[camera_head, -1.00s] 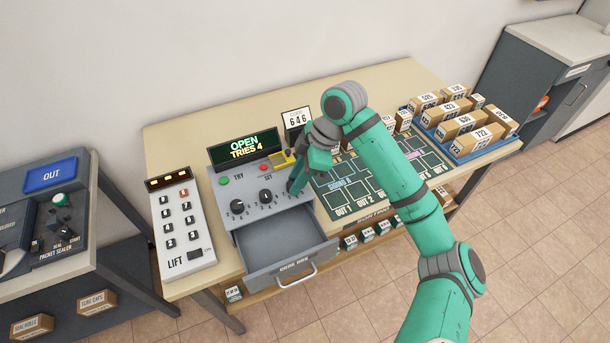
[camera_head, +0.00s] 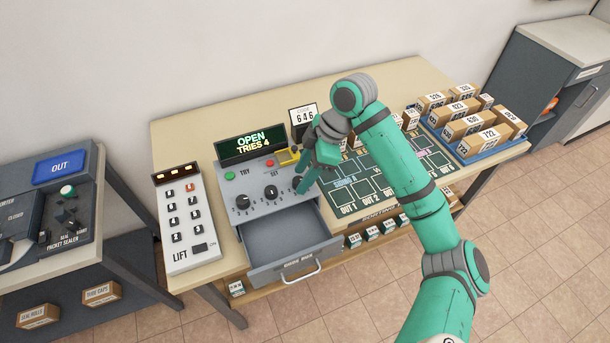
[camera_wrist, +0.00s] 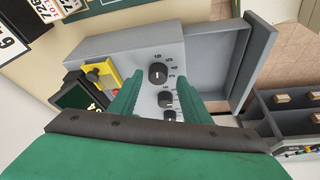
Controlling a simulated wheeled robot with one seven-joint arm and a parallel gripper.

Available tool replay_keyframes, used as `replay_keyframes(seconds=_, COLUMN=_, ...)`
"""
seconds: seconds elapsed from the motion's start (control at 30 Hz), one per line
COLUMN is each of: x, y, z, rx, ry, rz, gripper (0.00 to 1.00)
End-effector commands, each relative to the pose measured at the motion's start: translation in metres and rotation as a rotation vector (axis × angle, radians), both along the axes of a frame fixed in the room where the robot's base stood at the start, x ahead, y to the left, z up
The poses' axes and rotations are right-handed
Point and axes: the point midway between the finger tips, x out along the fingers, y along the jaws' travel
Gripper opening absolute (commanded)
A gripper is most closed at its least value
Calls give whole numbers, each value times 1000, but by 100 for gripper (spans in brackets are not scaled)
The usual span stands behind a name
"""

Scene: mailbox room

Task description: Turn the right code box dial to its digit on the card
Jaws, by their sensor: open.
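The grey code box (camera_head: 235,190) stands on the table with three black dials along its front and a lit display (camera_head: 250,146) reading "OPEN TRIES 4". The card (camera_head: 304,115) behind it reads 646. The right dial (camera_wrist: 158,74) shows in the wrist view with digits around it; I cannot surely read which digit its pale mark meets. My gripper (camera_head: 303,182) is over the right end of the box, at that dial. Its green fingers (camera_wrist: 158,86) are open, with the right dial between or just beyond their tips; contact is unclear. The middle dial (camera_head: 271,192) is free.
The box's drawer (camera_head: 295,246) is pulled out and looks empty. A yellow part (camera_head: 288,157) sits on the box top. A LIFT keypad (camera_head: 187,220) stands left, a green board (camera_head: 360,195) right, and a blue tray (camera_head: 468,158) of cartons farther right.

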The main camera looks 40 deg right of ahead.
Motion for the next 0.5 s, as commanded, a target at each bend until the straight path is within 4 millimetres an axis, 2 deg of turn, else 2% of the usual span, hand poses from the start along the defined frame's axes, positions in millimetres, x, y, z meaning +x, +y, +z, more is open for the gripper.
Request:
replay_keyframes(seconds=0.3, x=-14, y=-19, z=55, rx=-2, ry=-1, rz=1, gripper=44)
replay_keyframes(seconds=0.5, x=-21, y=-28, z=79, rx=-2, ry=1, rz=2, gripper=44)
